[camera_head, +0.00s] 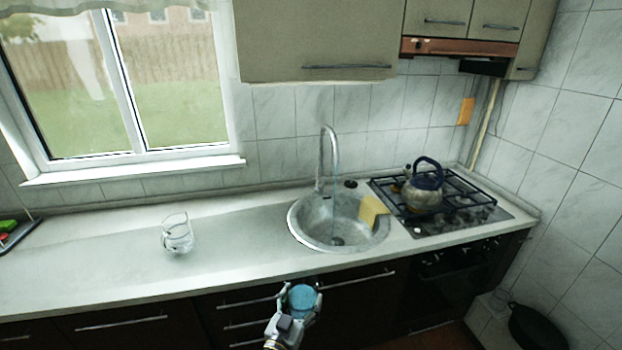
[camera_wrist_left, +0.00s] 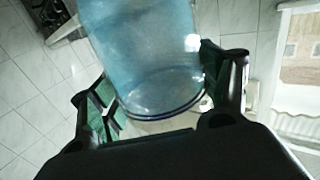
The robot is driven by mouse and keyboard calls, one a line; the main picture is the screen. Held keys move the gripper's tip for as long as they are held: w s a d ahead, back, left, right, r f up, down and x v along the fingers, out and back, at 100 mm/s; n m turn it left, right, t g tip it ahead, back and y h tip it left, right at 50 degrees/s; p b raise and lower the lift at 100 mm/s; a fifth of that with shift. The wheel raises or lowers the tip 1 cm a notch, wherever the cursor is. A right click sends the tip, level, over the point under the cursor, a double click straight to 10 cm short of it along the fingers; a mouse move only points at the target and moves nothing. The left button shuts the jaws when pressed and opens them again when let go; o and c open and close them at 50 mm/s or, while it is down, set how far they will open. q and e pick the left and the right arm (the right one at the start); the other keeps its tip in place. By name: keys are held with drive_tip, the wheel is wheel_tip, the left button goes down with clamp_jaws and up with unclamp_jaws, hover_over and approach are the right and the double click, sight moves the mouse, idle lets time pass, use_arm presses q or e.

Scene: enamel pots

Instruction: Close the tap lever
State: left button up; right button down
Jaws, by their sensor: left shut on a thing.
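The tall curved metal tap (camera_head: 325,150) stands behind the round grey sink (camera_head: 296,226). A faint thin line, which looks like running water, drops from its spout into the basin. A small dark knob (camera_head: 350,184) sits on the counter just right of the tap base; I cannot tell whether it is the lever. My left gripper (camera_head: 302,291) is in front of the counter edge, below the sink and apart from the tap. It is shut on a blue transparent cup (camera_head: 301,301). In the left wrist view the cup (camera_wrist_left: 150,55) sits between both green-padded fingers. My right gripper is not in view.
A clear glass jug (camera_head: 177,235) stands on the counter left of the sink. A yellow sponge (camera_head: 373,211) is at the sink's right rim. A kettle (camera_head: 422,190) stands on the gas stove (camera_head: 478,214) to the right. The counter between jug and sink is clear.

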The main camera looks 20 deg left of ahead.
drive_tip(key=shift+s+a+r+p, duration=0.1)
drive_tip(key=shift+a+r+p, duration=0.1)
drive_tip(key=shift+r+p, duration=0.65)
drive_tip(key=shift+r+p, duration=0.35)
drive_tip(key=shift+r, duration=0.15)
